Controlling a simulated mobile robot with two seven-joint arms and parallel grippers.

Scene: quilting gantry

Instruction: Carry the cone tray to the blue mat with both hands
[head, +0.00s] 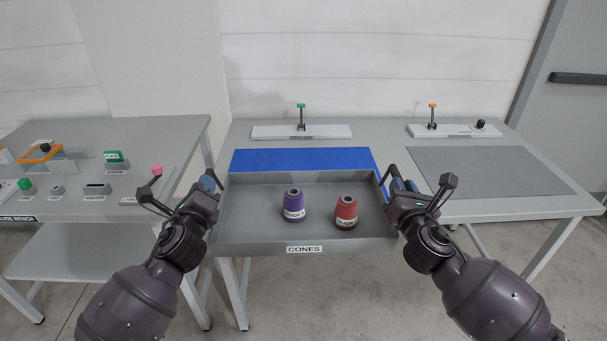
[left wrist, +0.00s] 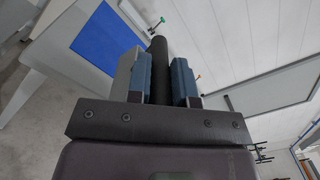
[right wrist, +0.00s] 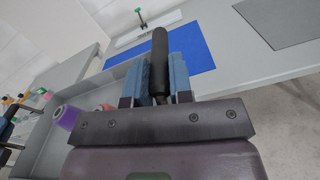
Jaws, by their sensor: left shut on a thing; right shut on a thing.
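The grey cone tray (head: 262,240), labelled CONES, is held in front of the bench between my two grippers. A purple cone (head: 293,203) and a red cone (head: 346,211) stand upright in it. My left gripper (head: 211,183) is shut on the tray's left handle, a dark bar also seen in the left wrist view (left wrist: 158,62). My right gripper (head: 396,185) is shut on the right handle, which shows in the right wrist view (right wrist: 160,55). The blue mat (head: 300,159) lies on the bench just beyond the tray; the tray's far wall hides its near edge.
A white rail with a green-topped post (head: 301,131) stands behind the mat. Another rail with an orange-topped post (head: 440,130) is at the back right. A grey mat (head: 490,170) lies right of the blue mat. A side bench (head: 90,205) with small items stands at left.

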